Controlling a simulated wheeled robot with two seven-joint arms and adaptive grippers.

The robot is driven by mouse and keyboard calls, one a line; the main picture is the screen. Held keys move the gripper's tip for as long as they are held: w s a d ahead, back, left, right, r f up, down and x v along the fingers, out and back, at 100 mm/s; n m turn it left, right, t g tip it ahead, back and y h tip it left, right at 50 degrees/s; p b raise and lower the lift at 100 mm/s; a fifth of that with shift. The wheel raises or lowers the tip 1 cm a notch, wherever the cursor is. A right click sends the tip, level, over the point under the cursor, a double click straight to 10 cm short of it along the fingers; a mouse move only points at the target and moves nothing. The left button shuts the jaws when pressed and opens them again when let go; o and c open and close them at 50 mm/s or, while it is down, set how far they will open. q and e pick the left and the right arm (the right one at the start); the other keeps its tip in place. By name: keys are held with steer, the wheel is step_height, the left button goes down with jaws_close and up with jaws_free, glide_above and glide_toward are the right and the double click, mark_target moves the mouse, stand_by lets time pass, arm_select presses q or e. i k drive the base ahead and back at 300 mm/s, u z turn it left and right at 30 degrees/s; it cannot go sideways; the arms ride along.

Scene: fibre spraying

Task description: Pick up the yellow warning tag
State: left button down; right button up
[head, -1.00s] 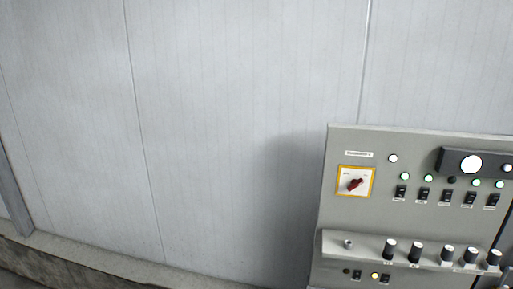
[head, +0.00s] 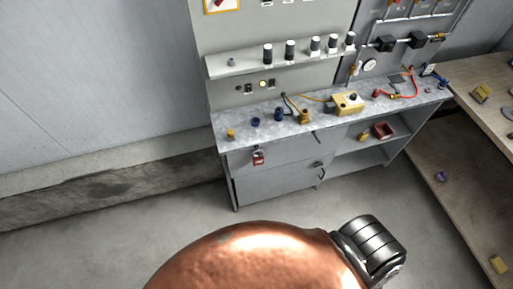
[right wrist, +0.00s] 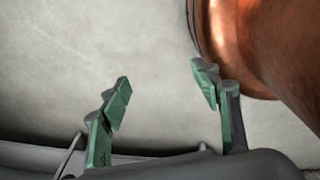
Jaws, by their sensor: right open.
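Several small yellow things show in the head view, and I cannot tell which is the yellow warning tag. One yellow piece (head: 231,134) lies at the left end of the grey metal bench top (head: 340,123). Another yellow piece (head: 364,135) is on the open shelf below. A further yellow piece (head: 498,264) lies low at the right edge. My right gripper (right wrist: 160,85) shows in the right wrist view with its green-padded fingers wide apart and nothing between them, over pale grey floor. No gripper shows in the head view.
A yellow box (head: 347,103) with a dark knob, a blue ring (head: 255,122) and cables crowd the bench top. A red padlock (head: 258,157) hangs at the drawer. A red bin (head: 383,131) is on the shelf. A wooden table (head: 480,62) stands right. The floor (head: 200,215) before the bench is clear.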

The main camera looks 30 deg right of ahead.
mark_target(363, 136)
steer(key=z, duration=2.1)
steer(key=i, duration=1.55)
steer(key=u, duration=0.4)
